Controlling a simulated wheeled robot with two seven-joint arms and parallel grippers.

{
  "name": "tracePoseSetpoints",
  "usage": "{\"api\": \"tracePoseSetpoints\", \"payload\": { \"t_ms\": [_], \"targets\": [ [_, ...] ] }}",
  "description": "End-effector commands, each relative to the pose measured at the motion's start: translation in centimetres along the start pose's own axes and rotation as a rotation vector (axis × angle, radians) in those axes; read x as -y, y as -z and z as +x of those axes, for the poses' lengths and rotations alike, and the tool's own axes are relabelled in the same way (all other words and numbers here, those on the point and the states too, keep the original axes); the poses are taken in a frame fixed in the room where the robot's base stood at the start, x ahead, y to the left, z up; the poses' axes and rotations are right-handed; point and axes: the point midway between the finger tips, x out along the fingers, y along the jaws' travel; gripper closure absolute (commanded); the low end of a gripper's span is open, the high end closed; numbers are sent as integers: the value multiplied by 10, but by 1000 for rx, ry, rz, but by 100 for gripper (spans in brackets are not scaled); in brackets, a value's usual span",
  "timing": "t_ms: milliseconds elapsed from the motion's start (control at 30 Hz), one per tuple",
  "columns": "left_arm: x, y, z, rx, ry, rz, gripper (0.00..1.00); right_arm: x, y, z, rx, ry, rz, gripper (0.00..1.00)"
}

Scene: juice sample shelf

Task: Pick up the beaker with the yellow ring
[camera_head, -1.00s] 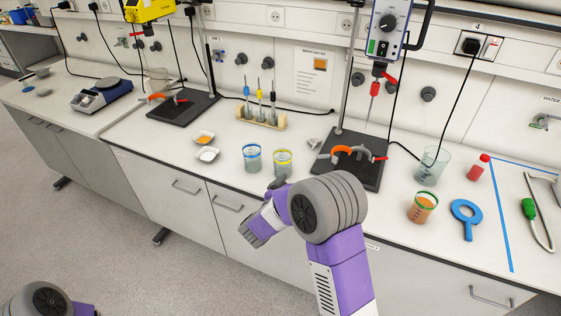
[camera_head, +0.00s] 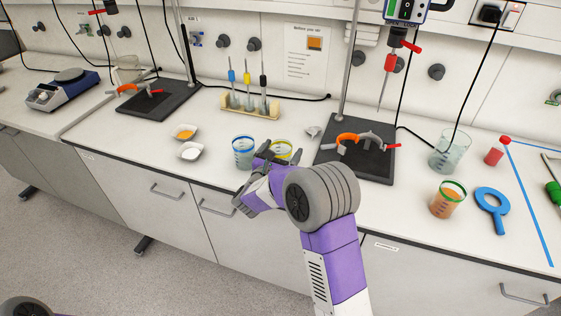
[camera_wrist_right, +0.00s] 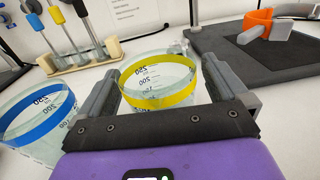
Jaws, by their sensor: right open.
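The beaker with the yellow ring (camera_head: 281,149) stands on the white bench, partly hidden behind my right gripper (camera_head: 268,155) in the head view. In the right wrist view the yellow-ringed beaker (camera_wrist_right: 160,84) is clear glass with markings and sits between the two open fingers of my right gripper (camera_wrist_right: 165,85). Whether either finger touches it I cannot tell. A beaker with a blue ring (camera_head: 243,150) stands just left of it and also shows at the left of the right wrist view (camera_wrist_right: 38,120). My left gripper is out of view.
Behind is a wooden rack (camera_head: 250,106) with several coloured-top tools. A dark stand base (camera_head: 356,160) with an orange clamp is to the right. Two white dishes (camera_head: 190,151) lie left. A green-ringed beaker (camera_head: 447,200) and a blue ring tool (camera_head: 492,209) are farther right.

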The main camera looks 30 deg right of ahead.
Motion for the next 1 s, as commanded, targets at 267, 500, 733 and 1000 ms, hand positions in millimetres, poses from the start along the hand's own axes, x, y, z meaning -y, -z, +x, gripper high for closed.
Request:
{"api": "tracePoseSetpoints", "payload": {
  "t_ms": [267, 500, 733, 1000],
  "targets": [
    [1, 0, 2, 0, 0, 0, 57, 0, 0, 13, -1, -2, -1, 0],
    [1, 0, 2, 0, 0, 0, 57, 0, 1, 13, -1, -1, -1, 21],
    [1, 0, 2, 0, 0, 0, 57, 0, 1, 13, -1, -1, -1, 57],
    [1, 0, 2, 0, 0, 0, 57, 0, 0, 13, 0, -1, 0, 66]
  ]
}}
